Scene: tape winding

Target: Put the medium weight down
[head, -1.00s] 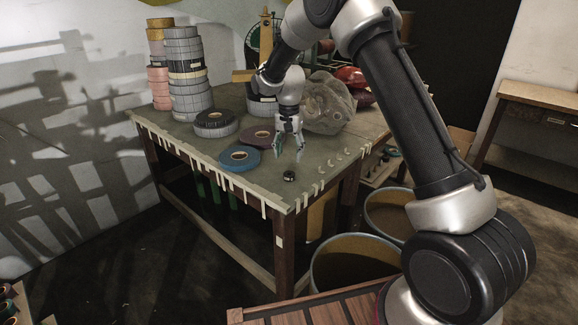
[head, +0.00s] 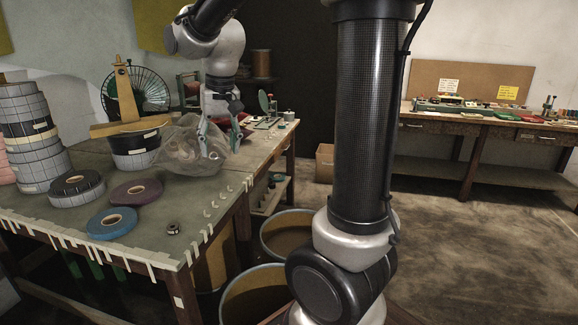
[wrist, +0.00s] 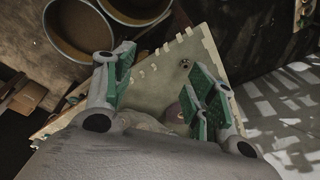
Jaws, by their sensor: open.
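A small dark round piece (head: 173,228) stands on the table near its front corner, right of the blue tape roll; it is the only thing I see that could be the medium weight, and it is too small to be sure. It also shows in the wrist view (wrist: 185,64). My gripper (head: 218,142) is open, with its green-padded fingers apart, above the table by the clear plastic bag (head: 180,150). In the wrist view my gripper (wrist: 165,72) has nothing held between its fingers. The small piece is apart from the fingers.
The table (head: 75,217) carries a blue tape roll (head: 112,223), a purple roll (head: 137,193), a dark-topped roll (head: 76,188) and a tall stack of rolls (head: 30,135). Small pale pegs line its right edge. Open bins (head: 288,235) stand beside it. A workbench (head: 480,128) is at right.

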